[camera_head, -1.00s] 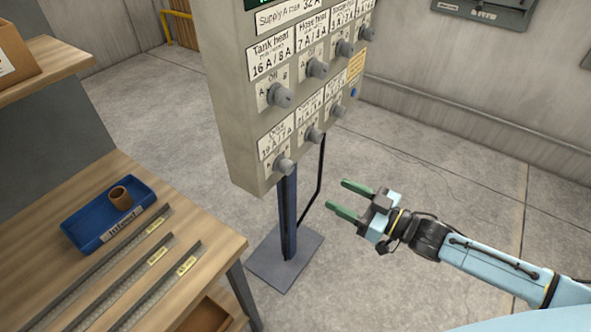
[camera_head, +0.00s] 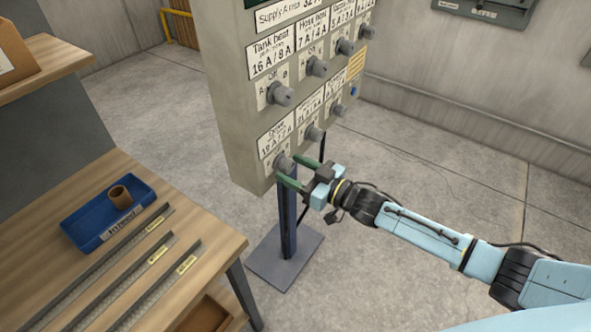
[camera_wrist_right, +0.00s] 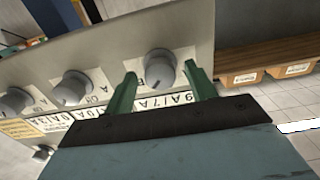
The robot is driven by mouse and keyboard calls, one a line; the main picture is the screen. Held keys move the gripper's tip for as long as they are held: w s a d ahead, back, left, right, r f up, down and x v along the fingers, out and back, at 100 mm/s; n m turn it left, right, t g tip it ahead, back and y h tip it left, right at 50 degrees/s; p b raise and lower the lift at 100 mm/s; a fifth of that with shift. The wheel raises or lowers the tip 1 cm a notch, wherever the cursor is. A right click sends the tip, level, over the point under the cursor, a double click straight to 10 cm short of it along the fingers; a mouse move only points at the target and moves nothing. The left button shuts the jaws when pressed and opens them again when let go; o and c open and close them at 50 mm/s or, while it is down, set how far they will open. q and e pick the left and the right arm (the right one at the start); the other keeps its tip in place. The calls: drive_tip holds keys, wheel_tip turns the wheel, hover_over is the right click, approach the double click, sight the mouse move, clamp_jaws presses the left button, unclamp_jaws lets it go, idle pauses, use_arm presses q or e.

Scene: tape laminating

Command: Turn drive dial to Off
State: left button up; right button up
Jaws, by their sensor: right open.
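The drive dial (camera_head: 283,163) is a grey knob at the lower left of the control panel (camera_head: 228,120), under a label reading Drive. It also shows in the right wrist view (camera_wrist_right: 159,68). My right gripper (camera_head: 285,171) is open, with its green fingers reaching up to the dial. In the right wrist view its fingertips (camera_wrist_right: 160,72) lie on either side of the dial, and I cannot tell whether they touch it. The dial's pointer setting is too small to read. My left gripper is not in view.
Other knobs sit close by, such as one to the right (camera_head: 313,133) and one above (camera_head: 280,94). The panel stands on a post with a floor plate (camera_head: 285,258). A wooden bench (camera_head: 215,236) with a blue tray (camera_head: 83,238) and metal strips is at left.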

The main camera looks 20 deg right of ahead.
drive_tip(key=c, duration=1)
drive_tip(key=shift+n, duration=0.4)
drive_tip(key=n, duration=0.3)
drive_tip(key=shift+n, duration=2.5)
drive_tip(key=o, duration=1)
